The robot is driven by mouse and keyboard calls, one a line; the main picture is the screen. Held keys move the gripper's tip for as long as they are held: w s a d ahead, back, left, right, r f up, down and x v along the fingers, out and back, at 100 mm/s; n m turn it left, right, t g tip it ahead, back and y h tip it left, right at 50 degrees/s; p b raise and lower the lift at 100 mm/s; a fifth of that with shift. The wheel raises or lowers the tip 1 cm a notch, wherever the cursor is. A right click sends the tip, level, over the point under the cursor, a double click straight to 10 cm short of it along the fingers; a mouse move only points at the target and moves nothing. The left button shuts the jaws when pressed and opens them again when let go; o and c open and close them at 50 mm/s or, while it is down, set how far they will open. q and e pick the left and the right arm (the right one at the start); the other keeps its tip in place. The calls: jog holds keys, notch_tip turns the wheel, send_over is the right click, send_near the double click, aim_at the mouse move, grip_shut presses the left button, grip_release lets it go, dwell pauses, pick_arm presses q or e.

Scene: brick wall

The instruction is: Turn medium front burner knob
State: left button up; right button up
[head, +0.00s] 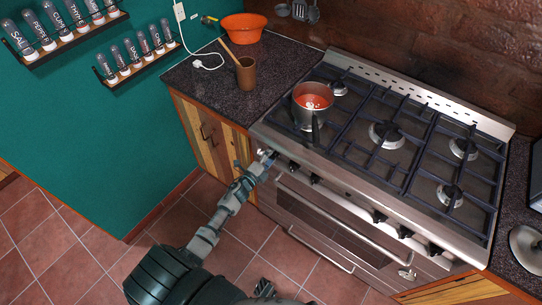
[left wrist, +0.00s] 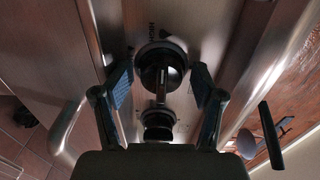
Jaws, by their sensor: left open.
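My left gripper (head: 267,158) is at the left end of the stove's front panel. In the left wrist view, its two fingers (left wrist: 162,88) are spread, one on each side of a round black knob (left wrist: 161,66) with a pale bar across it. Gaps show between the fingers and the knob. A second dark round shape (left wrist: 158,125) lies below it in that view. In the head view, other black knobs (head: 315,180) line the panel. I cannot tell which knob is the medium front burner's. My right gripper is not clearly visible.
A pot of red food (head: 312,104) stands on the stove's left front grate, its handle toward the front edge. Oven door handles (head: 320,249) stick out below the panel. The counter at left holds a brown cup (head: 246,74) and an orange bowl (head: 244,27).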

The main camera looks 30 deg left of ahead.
pick_arm(q)
jog(key=shift+s+d, duration=0.1)
jog(key=s, duration=0.7)
jog(key=shift+s+a, duration=0.35)
jog(key=shift+a, duration=0.1)
jog(key=shift+f, duration=0.1)
jog(key=s+d+f+n+g+y, duration=0.15)
jog(key=s+f+n+g, duration=0.4)
jog(key=f, duration=0.65)
jog(key=s+d+f+n+g+y, duration=0.1)
jog(key=s+d+f+n+g, duration=0.2)
jog(key=s+f+n, duration=0.65)
jog(key=s+d+f+g, duration=0.4)
jog(key=s+d+f, duration=0.1)
jog(key=s, duration=0.4)
jog(key=s+d+f+n+g+h, duration=0.1)
jog(key=s+d+f+g, duration=0.3)
jog(key=s+f, duration=0.4)
jog(key=shift+s+d+n, duration=0.3)
jog(key=shift+s+d, duration=0.55)
